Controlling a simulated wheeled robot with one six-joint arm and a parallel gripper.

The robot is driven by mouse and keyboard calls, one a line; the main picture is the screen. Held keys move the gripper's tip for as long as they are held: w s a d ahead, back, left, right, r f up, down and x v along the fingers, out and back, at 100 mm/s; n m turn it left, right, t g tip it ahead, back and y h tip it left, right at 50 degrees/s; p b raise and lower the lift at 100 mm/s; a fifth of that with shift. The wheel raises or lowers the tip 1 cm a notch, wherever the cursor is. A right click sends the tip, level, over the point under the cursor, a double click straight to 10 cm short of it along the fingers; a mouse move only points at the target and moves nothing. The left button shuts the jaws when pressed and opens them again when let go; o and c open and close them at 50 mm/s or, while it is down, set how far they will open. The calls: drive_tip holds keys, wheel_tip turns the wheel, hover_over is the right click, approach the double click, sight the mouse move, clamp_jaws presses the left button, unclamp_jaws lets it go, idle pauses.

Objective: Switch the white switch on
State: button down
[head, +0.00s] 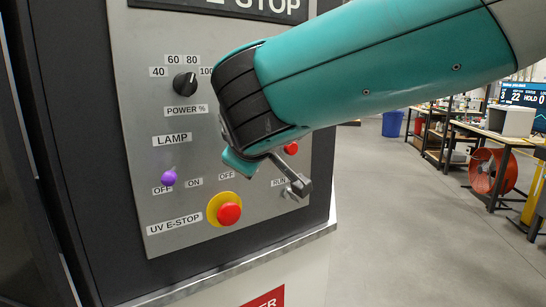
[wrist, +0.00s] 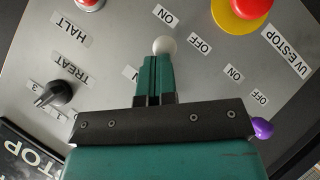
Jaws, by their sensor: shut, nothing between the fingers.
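The switch's base is hidden behind the fingers. In the head view my gripper (head: 238,163) is in front of the grey panel, and it and my arm hide the white switch.
The purple switch (head: 168,178) is left of my gripper in the head view. The red UV E-STOP button (head: 229,214) with its yellow ring sits just below. A red button (head: 291,148) and the POWER knob (head: 185,82) are also on the panel (head: 140,115). A black selector knob (wrist: 55,95) is nearby.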

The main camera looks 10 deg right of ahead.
drive_tip(key=shift+w+d, duration=0.35)
drive_tip(key=shift+d, duration=0.25)
drive_tip(key=shift+a, duration=0.1)
drive_tip(key=shift+w+a+p, duration=0.15)
drive_tip(key=shift+a+p, duration=0.15)
drive_tip(key=shift+a, duration=0.4)
